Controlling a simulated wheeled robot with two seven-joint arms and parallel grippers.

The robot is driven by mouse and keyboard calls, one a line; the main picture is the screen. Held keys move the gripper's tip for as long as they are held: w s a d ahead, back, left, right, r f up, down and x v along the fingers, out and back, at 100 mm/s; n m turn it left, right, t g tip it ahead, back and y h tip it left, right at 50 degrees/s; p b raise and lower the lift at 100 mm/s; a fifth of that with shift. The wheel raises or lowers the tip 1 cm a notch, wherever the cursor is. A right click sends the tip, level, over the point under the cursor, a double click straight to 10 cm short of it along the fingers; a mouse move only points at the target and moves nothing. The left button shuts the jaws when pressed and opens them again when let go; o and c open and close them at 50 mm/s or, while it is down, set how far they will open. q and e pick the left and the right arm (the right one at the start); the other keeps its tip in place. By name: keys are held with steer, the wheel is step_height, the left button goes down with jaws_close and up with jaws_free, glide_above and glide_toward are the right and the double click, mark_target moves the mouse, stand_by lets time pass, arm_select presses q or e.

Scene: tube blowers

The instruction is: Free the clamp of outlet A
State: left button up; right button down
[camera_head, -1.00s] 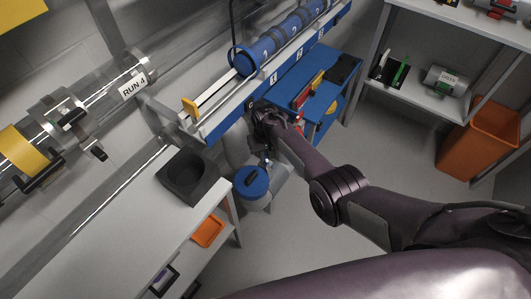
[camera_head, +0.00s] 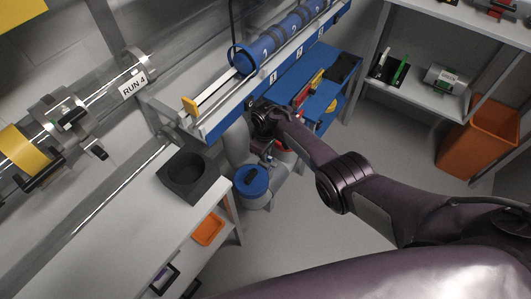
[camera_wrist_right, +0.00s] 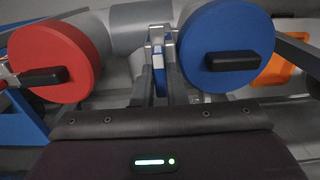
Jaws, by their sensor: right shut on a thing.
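In the right wrist view, the fingers of my right gripper (camera_wrist_right: 160,88) are shut on a narrow blue lever (camera_wrist_right: 159,72) of a metal clamp (camera_wrist_right: 159,38). The clamp sits on a grey pipe (camera_wrist_right: 140,28) between a blue round lid (camera_wrist_right: 225,45) and a red round lid (camera_wrist_right: 55,60), each with a black handle. In the head view, my right gripper (camera_head: 262,128) is below the blue rail; its fingertips and the clamp are hidden there. The blue lid (camera_head: 252,180) and red lid (camera_head: 285,148) show below it. No outlet letter is readable. My left gripper is not in view.
A grey bench (camera_head: 115,215) with a black square holder (camera_head: 190,176) stands left of the lids. The blue rail (camera_head: 235,115) runs above my gripper. A blue table (camera_head: 322,105) lies behind; an orange bin (camera_head: 482,130) stands far right. Floor in front is clear.

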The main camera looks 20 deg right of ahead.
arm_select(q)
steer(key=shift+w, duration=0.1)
arm_select(e)
steer(key=shift+w, duration=0.1)
stand_by(0.3)
steer(key=c, duration=1.5)
jaws_free()
steer(key=shift+o, duration=0.2)
